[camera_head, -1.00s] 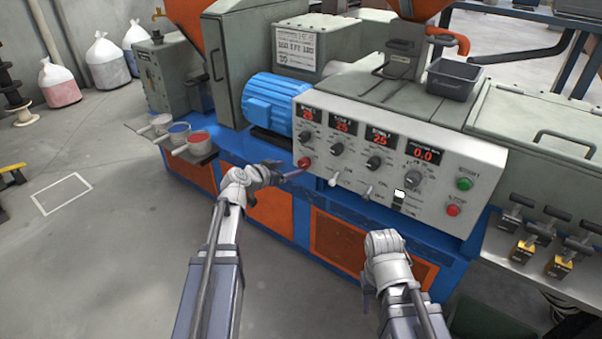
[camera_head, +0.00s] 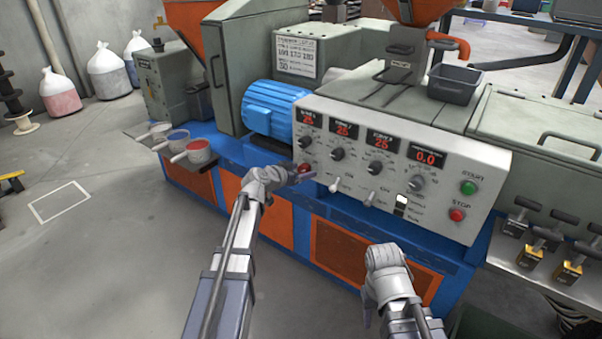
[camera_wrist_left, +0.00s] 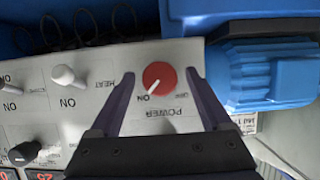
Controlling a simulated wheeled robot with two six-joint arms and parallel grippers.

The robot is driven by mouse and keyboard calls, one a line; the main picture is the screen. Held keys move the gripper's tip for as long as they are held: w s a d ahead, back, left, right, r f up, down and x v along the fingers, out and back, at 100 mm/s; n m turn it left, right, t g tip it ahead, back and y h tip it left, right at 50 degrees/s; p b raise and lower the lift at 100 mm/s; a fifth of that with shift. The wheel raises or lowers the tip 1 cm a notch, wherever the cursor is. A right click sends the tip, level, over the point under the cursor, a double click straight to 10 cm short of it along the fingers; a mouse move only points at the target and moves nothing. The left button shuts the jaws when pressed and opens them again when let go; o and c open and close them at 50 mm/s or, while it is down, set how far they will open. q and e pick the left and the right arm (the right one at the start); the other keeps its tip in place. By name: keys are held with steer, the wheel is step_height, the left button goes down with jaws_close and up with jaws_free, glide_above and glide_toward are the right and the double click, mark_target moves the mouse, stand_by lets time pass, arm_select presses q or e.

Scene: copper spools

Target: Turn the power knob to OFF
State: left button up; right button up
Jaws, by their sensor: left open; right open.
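The red power knob (camera_wrist_left: 160,76) sits on the white control panel (camera_wrist_left: 84,98), with upside-down POWER lettering near it in the left wrist view. Its white mark points toward ON. It also shows low at the panel's left in the head view (camera_head: 304,168). My left gripper (camera_head: 302,178) is at the knob. In the left wrist view its open fingers (camera_wrist_left: 159,78) stand on either side of the knob, with visible gaps; I cannot tell the depth. My right gripper (camera_head: 368,312) is open and low in front of the machine, away from the panel.
White toggle switches (camera_wrist_left: 66,76) sit beside the knob. Black dials (camera_head: 338,154), a green START button (camera_head: 468,188) and a red STOP button (camera_head: 457,215) are on the panel. A blue motor (camera_head: 270,108) is just left of it. Open floor lies at left.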

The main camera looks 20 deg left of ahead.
arm_select(q)
steer(key=shift+c, duration=0.4)
jaws_close()
steer(key=n+h, duration=0.1)
steer(key=n, duration=0.1)
steer(key=shift+a+f+n+g+h+b, duration=0.15)
steer(key=shift+n+g+h+b, duration=0.15)
steer(key=shift+n+h+b, duration=0.1)
steer(key=n+h+b, duration=0.2)
steer(key=n, duration=0.1)
steer(key=shift+a+f, duration=0.1)
steer(key=shift+f, duration=0.05)
steer(key=n+h+b, duration=0.2)
steer(key=n+b, duration=0.1)
steer(key=n, duration=0.1)
steer(key=shift+f, duration=0.15)
steer(key=shift+n+t+h+b, duration=0.4)
steer(key=shift+n+h+b, duration=0.5)
steer(key=shift+n+b, duration=0.75)
steer(key=shift+n, duration=0.25)
